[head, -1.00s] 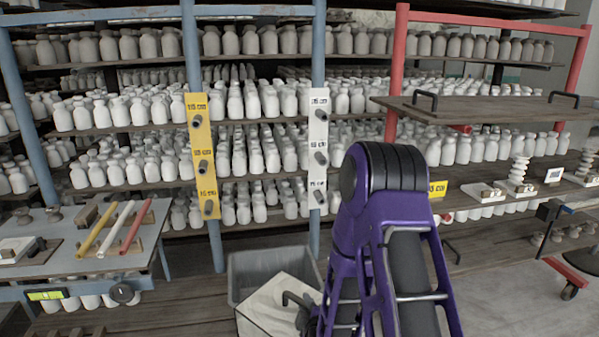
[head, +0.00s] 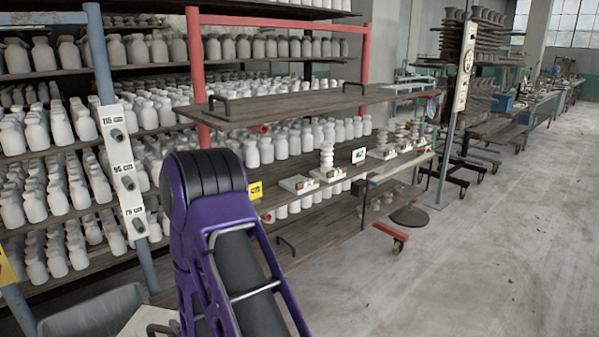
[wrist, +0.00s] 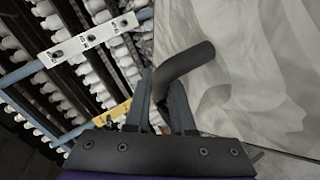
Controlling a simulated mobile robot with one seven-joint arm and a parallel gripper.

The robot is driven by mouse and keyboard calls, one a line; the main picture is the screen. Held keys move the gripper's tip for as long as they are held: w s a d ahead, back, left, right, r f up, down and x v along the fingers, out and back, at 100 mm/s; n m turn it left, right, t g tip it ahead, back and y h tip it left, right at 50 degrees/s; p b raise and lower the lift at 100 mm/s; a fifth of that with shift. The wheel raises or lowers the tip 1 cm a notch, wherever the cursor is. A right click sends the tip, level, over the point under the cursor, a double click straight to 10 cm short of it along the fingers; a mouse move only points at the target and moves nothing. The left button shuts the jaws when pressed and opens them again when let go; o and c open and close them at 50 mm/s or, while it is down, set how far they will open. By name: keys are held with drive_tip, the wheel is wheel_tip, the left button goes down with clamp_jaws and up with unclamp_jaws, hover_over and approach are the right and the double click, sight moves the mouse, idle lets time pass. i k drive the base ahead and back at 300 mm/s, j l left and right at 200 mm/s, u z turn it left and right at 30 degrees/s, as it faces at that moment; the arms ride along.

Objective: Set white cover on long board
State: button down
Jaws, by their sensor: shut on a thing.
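The white cover (wrist: 255,70) is a pale, smudged flat panel with a dark bent handle (wrist: 185,70). My gripper (wrist: 163,88) is shut on that handle in the wrist view. In the head view only a corner of the cover (head: 148,320) shows at the bottom left; my purple arm hides the gripper. A long dark wooden board (head: 310,103) with two black handles lies across the red rack. A lower wooden board (head: 340,175) carries small tiles and stacked white pieces. I cannot tell which is the task's long board.
A grey bin (head: 95,315) stands at the bottom left, close to the cover. Shelves of white bottles (head: 40,200) fill the left, with a white label strip (head: 121,172) on a blue post. A red caster (head: 398,247) sticks out below the rack. The floor (head: 470,270) at right is open.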

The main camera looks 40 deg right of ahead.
sight(298, 102)
drive_tip(key=l, duration=1.8)
drive_tip(key=k+l, duration=0.15)
drive_tip(key=l, duration=1.65)
